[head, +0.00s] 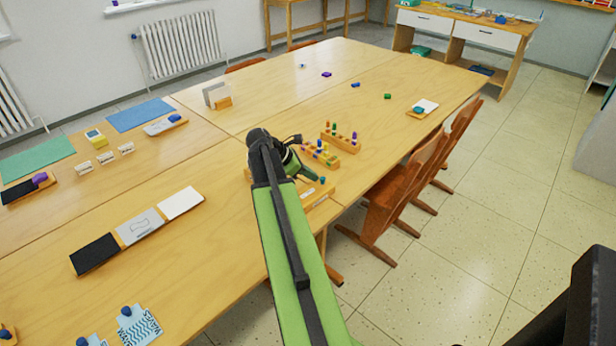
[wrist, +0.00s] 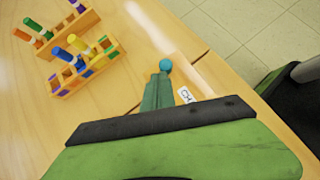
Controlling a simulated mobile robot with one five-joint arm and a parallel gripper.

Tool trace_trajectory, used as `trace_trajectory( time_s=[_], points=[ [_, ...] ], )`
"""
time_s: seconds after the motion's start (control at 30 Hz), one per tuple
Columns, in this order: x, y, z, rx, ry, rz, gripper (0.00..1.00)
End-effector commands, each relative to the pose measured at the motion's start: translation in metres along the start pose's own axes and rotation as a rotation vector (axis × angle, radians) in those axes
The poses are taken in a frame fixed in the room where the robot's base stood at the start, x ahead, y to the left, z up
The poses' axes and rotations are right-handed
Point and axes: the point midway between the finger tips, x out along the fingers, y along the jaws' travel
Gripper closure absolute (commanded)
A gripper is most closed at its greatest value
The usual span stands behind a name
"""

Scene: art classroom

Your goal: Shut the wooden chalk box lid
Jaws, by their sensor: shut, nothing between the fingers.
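The wooden chalk box (head: 318,197) is at the table's right edge, partly hidden by my arm. In the wrist view its pale wood (wrist: 208,72) shows beside my fingers, with a white label (wrist: 185,95) reading "CH" before it is cut off. A small teal ball-shaped knob (wrist: 165,65) is right at my fingertips; it also shows in the head view (head: 322,181). I cannot tell if the fingers touch it. My gripper (head: 314,178) is shut and holds nothing; its green fingers show in the wrist view (wrist: 160,76). How far the lid is open is hidden.
Two wooden racks of coloured pegs (head: 341,138) (head: 320,153) stand just beyond my gripper. Wooden chairs (head: 392,195) line the table's right side. Black, grey and white panels (head: 144,226) lie to the left. The table's far middle is mostly clear.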

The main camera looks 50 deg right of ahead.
Motion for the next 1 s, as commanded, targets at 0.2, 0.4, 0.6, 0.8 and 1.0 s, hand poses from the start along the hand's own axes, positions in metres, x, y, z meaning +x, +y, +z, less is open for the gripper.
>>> trace_trajectory(
  time_s=[0.2,0.4,0.6,0.8,1.0],
  points=[
    [-0.018,-0.002,-0.015,-0.005,0.000,0.005,1.00],
    [-0.072,-0.004,-0.018,-0.002,0.000,0.002,1.00],
    [-0.114,-0.004,-0.020,-0.001,0.000,0.001,1.00],
    [-0.128,-0.004,-0.023,0.002,0.000,0.000,1.00],
    [-0.127,-0.005,-0.024,0.003,0.000,-0.001,1.00]
  ],
)
